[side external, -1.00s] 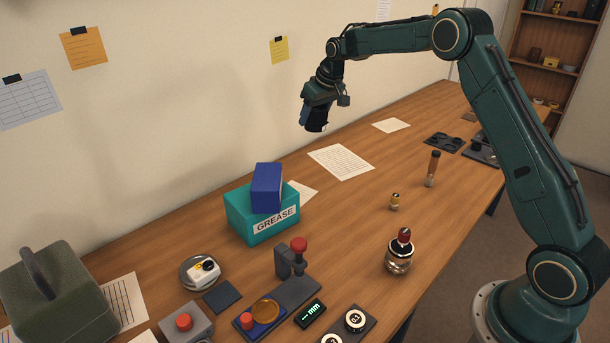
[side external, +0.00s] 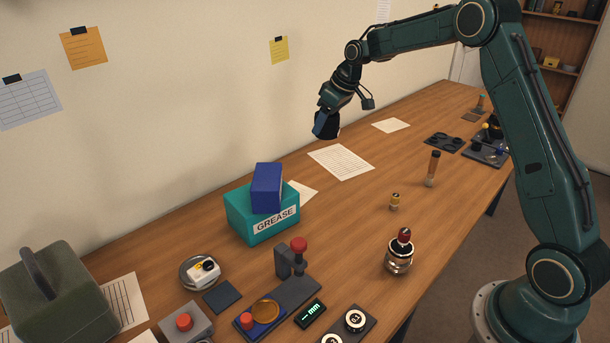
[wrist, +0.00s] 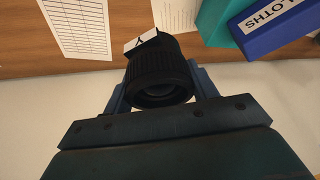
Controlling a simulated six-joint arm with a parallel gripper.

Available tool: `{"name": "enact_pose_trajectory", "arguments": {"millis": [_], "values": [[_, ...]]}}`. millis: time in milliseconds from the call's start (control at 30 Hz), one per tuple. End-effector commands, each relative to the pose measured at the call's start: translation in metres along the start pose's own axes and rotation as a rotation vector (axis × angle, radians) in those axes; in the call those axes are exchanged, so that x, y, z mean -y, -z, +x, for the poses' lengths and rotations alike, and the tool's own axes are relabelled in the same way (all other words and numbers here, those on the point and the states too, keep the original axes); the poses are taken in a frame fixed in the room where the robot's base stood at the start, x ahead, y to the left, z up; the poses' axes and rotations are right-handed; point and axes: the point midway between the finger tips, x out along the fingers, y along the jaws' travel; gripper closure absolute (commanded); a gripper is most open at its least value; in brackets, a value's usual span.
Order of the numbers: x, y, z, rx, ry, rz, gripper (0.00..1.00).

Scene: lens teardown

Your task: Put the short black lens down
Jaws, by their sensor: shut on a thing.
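The short black lens (wrist: 158,72) is a ribbed black cylinder with a white label marked with a dark symbol at its far end. In the wrist view it sits between the two fingers of my gripper (wrist: 160,88), which is shut on it. In the side view my gripper (side external: 322,124) hangs in the air in front of the wall, above the back of the bench. The dark lens (side external: 329,130) shows at its fingertips, partly hidden by the fingers. It is clear of the bench.
A teal GREASE box (side external: 240,215) with a blue box (side external: 267,187) on top stands at mid-bench. Papers (side external: 341,161) lie flat along the back. A dark tray with round recesses (side external: 444,142) lies at the far right. A brown-topped tube (side external: 432,168) stands upright nearer the front.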

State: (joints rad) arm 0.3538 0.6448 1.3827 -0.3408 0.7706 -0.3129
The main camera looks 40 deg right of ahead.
Motion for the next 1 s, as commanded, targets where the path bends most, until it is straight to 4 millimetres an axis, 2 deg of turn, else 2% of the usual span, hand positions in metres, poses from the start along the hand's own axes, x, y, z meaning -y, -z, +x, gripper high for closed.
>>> {"name": "enact_pose_trajectory", "arguments": {"millis": [600,800,1000], "values": [[0.067,-0.106,-0.045,0.023,0.297,-0.717,0.72],[0.087,-0.131,-0.057,0.028,0.367,-0.890,0.72],[0.097,-0.142,-0.062,0.031,0.400,-0.973,0.72]]}}
